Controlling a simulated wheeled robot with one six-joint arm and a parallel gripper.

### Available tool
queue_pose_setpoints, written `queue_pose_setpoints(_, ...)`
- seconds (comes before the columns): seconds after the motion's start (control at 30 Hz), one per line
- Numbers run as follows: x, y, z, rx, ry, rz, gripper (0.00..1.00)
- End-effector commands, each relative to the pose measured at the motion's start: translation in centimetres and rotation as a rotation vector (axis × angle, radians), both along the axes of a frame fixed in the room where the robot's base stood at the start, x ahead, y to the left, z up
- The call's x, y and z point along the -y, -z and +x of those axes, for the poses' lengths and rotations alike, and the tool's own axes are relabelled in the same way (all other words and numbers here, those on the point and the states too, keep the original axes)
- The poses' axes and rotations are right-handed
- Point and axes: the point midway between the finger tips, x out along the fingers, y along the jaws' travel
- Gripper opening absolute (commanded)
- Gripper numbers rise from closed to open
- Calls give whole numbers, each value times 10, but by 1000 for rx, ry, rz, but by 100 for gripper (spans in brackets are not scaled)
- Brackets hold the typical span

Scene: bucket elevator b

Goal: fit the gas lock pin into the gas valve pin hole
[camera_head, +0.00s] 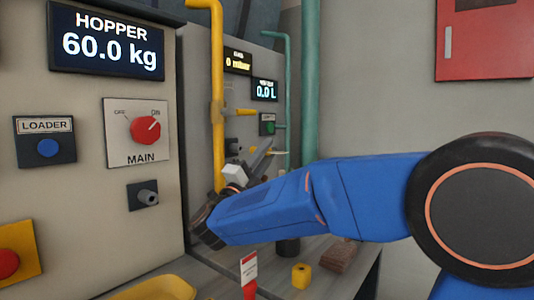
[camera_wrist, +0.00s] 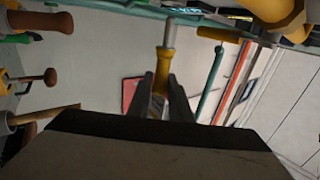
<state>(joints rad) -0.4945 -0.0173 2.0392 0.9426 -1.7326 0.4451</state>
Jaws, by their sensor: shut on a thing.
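My gripper (camera_wrist: 166,82) is shut on the gas lock pin (camera_wrist: 168,45). The pin has a grey shaft and a yellow lower part, with the shaft pointing away from my jaws in the wrist view. In the head view my gripper (camera_head: 262,158) is small, in front of the back panel beside the yellow gas pipe (camera_head: 217,75). The gas valve's yellow lever (camera_head: 240,112) sticks out from the pipe, above my gripper. The lever also shows in the wrist view (camera_wrist: 217,34), to the right of the pin and apart from it. I cannot make out the pin hole.
The hopper panel (camera_head: 115,205) stands close on the left. Green pipes (camera_head: 309,80) run behind my arm. A red tag (camera_head: 250,268), a yellow block (camera_head: 301,275) and a brown block (camera_head: 338,255) are on the bench below. Wooden-handled tools (camera_wrist: 40,20) show at left in the wrist view.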

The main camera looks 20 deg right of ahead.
Motion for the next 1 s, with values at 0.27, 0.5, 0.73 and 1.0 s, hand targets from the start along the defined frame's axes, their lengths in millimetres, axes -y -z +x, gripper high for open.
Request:
queue_pose_setpoints(0.27, 0, 0, 0, 0, 0, 0, 0)
queue_pose_setpoints(0.5, 0, 0, 0, 3, -1, -3, 0)
queue_pose_setpoints(0.73, -2, 0, 2, 3, -1, -3, 0)
queue_pose_setpoints(1.0, -5, 0, 7, 3, -1, -3, 0)
